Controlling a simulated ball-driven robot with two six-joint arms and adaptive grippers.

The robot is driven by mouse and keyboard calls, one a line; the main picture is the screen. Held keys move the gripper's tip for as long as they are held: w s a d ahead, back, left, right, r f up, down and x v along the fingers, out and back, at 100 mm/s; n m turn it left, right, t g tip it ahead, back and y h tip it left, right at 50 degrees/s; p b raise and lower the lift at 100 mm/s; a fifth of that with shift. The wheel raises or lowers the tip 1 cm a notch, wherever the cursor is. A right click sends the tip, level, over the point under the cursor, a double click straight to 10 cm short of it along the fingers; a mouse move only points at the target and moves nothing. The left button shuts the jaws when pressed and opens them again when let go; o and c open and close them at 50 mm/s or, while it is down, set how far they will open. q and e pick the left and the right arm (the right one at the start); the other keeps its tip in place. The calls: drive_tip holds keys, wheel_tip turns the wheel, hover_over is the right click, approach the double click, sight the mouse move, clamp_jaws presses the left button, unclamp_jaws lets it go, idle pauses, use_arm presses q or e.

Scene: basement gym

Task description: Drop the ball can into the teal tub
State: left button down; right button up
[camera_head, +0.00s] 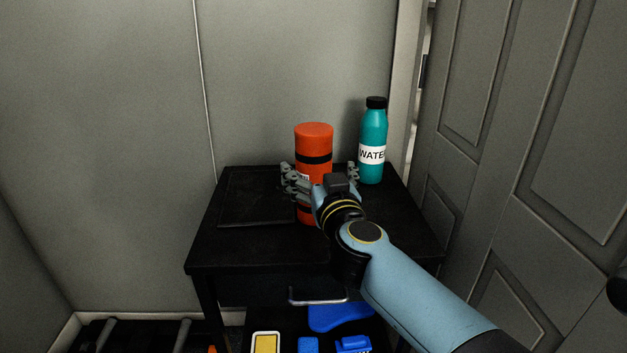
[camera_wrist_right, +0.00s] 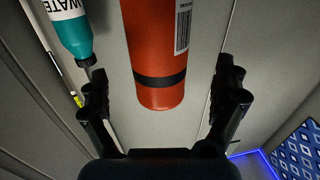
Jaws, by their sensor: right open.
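The ball can is most likely the orange-red cylinder (camera_head: 314,140) with black bands, upright on the black table. It also shows in the right wrist view (camera_wrist_right: 157,50), with a barcode label. My right gripper (camera_head: 320,172) is open, with one finger on each side of the can. In the right wrist view the fingers (camera_wrist_right: 162,95) stand apart with gaps to the can on both sides. The gripper hides part of the can's lower half in the head view. No teal tub shows in either view. My left gripper is not in view.
A teal water bottle (camera_head: 372,145) stands close to the right of the can, near the right finger. Blue items (camera_head: 340,316) lie below.

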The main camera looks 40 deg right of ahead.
drive_tip(key=shift+w+d, duration=0.15)
drive_tip(key=shift+w, duration=0.2)
drive_tip(key=b+x, duration=0.1)
drive_tip(key=x, duration=0.4)
drive_tip(key=shift+b, duration=0.3)
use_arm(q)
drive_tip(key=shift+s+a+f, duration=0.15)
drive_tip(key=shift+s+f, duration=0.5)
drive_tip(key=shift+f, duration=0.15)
use_arm(e)
drive_tip(key=shift+s+r, duration=0.1)
drive_tip(key=shift+s, duration=0.05)
drive_tip(key=c, duration=1.3)
drive_tip(key=shift+c, duration=0.6)
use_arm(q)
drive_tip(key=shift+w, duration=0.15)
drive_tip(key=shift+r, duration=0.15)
use_arm(e)
drive_tip(key=shift+r, duration=0.15)
